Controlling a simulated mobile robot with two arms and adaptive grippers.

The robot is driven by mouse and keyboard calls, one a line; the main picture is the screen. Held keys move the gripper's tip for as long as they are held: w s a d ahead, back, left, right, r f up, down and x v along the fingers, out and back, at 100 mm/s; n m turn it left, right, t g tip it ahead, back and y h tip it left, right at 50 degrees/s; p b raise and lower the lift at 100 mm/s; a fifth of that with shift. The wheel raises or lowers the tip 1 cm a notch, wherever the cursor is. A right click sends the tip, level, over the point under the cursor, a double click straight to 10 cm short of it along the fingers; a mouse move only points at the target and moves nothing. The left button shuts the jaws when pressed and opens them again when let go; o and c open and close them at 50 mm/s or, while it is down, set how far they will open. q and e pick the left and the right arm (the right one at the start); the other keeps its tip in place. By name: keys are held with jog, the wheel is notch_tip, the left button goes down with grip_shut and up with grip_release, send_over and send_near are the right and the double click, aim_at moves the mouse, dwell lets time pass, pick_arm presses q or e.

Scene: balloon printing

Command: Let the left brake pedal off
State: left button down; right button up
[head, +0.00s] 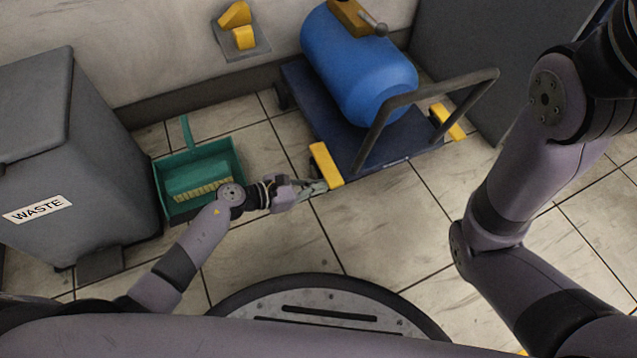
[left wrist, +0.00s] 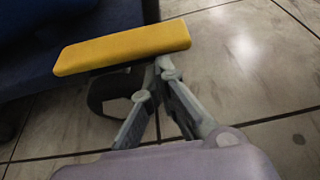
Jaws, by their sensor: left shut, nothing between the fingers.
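The left brake pedal (head: 326,165) is a yellow bar at the near left corner of the dark blue cart (head: 385,165). It also shows large in the left wrist view (left wrist: 122,47), with a dark wheel partly hidden below it. My left gripper (head: 318,187) is shut and empty, with its fingertips right at the pedal's near end. In the left wrist view the fingertips (left wrist: 160,70) meet just under the pedal's near edge; I cannot tell whether they touch it. The right arm shows at the right, but its gripper is out of view.
A blue tank (head: 355,65) lies on the cart, behind a grey handle (head: 440,88). A second yellow pedal (head: 448,121) is at the cart's right corner. A green dustpan (head: 222,158) with a brush and a grey waste bin (head: 75,150) stand left. Tiled floor in front is clear.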

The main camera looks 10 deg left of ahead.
aim_at(324, 177)
pick_arm(q)
notch_tip(324, 177, up, 3)
jog(key=n+g+p, duration=0.1)
jog(key=n+p, duration=0.1)
jog(key=shift+w+a+n+h+p, duration=0.1)
jog(key=shift+n+h+p, duration=0.2)
jog(key=shift+p, duration=0.1)
jog(key=shift+w+r+n+g+h+p, duration=0.15)
jog(key=shift+r+n+g+h+p, duration=0.25)
jog(key=shift+r+n+g, duration=0.25)
jog(key=shift+w+a+r+n, duration=0.1)
jog(key=shift+r+n, duration=0.25)
